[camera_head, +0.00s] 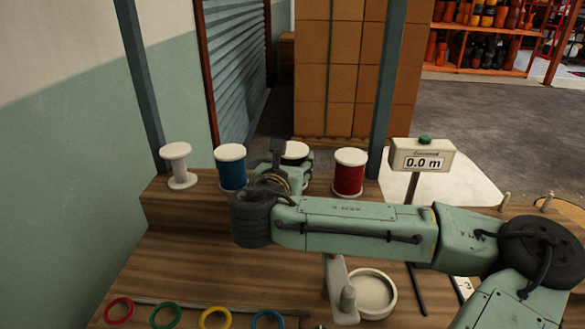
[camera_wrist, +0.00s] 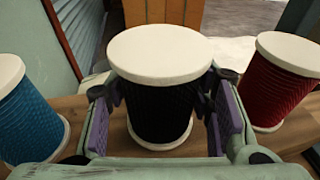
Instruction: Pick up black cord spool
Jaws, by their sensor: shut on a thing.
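The black cord spool (camera_wrist: 160,105) has white end discs and stands upright between my fingers in the wrist view. In the head view only its white top (camera_head: 295,150) and a little of its side show behind my arm. My gripper (camera_wrist: 168,103) is shut on it, with one purple-padded finger on each side of the dark cord. In the head view my gripper (camera_head: 290,165) is at the spool, partly hidden by my wrist. The spool's base looks to be on or very near the wooden shelf; I cannot tell if it is lifted.
A blue spool (camera_head: 231,168) stands left of the black one and a red spool (camera_head: 349,173) right. An empty white spool (camera_head: 178,165) is further left. A counter display (camera_head: 422,156) reads 0.0 m. Coloured rings, a white dish (camera_head: 373,293) and a post are on the lower bench.

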